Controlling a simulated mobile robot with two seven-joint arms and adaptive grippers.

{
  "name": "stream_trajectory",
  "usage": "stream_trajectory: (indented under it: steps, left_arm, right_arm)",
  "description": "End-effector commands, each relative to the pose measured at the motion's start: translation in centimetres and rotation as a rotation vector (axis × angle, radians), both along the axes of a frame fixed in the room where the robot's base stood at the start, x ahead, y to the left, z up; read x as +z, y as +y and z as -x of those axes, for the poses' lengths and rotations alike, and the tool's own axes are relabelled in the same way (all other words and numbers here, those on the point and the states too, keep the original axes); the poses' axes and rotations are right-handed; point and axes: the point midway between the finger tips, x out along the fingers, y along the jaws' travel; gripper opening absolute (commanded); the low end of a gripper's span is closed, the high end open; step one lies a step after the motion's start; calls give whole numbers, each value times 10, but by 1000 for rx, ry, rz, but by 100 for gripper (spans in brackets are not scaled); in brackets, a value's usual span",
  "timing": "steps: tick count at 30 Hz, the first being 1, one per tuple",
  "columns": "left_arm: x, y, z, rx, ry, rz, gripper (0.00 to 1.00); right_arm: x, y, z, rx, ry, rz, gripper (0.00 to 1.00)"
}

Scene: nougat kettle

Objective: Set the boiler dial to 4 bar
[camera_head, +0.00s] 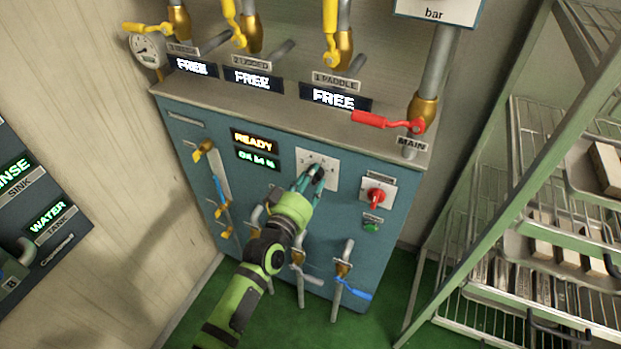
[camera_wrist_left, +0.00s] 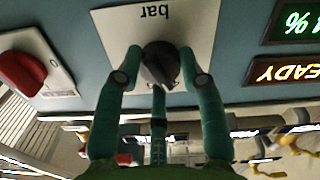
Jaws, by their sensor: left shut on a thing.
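The boiler dial (camera_wrist_left: 160,66) is a dark knob on a white plate marked "bar" in the left wrist view. The plate also shows in the head view (camera_head: 327,161) on the blue boiler front, where my gripper covers the dial. My left gripper (camera_wrist_left: 160,72) has its teal fingers on both sides of the dial and is shut on it. It also shows in the head view (camera_head: 309,180). The dial's pointer setting cannot be read. My right gripper is not in view.
Right of the dial is a red switch (camera_head: 376,196) with a green button (camera_head: 371,227) below it. A display reads READY (camera_head: 254,140). Valves with blue handles (camera_head: 352,290) stick out below. A wire rack (camera_head: 500,200) with trays stands at the right.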

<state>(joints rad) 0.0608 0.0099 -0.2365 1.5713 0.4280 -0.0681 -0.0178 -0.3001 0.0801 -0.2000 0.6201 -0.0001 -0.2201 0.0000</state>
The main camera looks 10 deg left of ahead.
Motion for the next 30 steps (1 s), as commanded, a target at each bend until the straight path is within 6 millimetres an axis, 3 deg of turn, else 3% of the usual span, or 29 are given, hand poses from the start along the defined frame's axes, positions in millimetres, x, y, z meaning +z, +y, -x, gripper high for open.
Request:
stream_trajectory:
  steps: [1, 13, 14, 15, 25, 30]
  left_arm:
    - [10, 1, -3, 4, -20, 10, 7]
    - [10, 1, -3, 5, -20, 13, 7]
    - [10, 1, -3, 5, -20, 13, 51]
    - [10, 2, -3, 5, -20, 13, 63]
    - [4, 1, -1, 3, -7, 9, 63]
    - [2, 5, 15, 3, -4, 8, 63]
  right_arm:
    - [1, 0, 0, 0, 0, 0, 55]
    - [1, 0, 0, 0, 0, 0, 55]
    - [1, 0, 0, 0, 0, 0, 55]
    - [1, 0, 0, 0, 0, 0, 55]
    - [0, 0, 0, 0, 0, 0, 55]
    - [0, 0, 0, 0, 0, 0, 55]
